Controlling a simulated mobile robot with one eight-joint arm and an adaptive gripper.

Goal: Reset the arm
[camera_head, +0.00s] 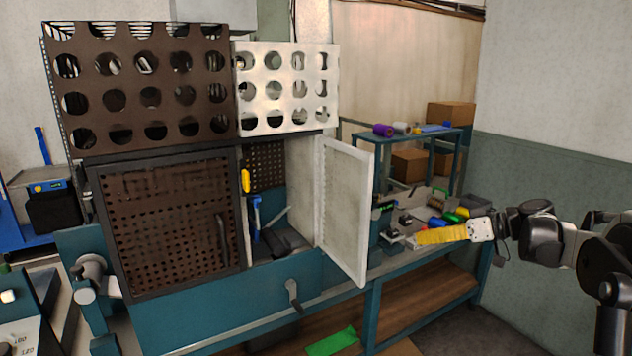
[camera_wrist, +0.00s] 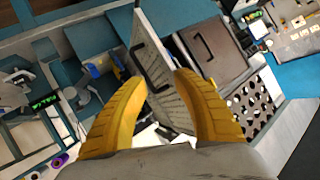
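My gripper (camera_head: 424,238) has yellow fingers and points left from the arm at the right of the head view. It is over the right part of the workbench, to the right of the open white cabinet door (camera_head: 345,205) and apart from it. In the wrist view my gripper (camera_wrist: 160,80) shows two curved yellow fingers spread apart. Nothing is held between them. The door (camera_wrist: 158,50) with its dark handle shows in the background beyond the gap.
A dark cabinet with a shut perforated door (camera_head: 170,225) stands on the teal workbench (camera_head: 225,315) at the left. Several tools and coloured items lie on the bench near my gripper. A teal shelf (camera_head: 420,136) with boxes stands behind. Wall bounds the right side.

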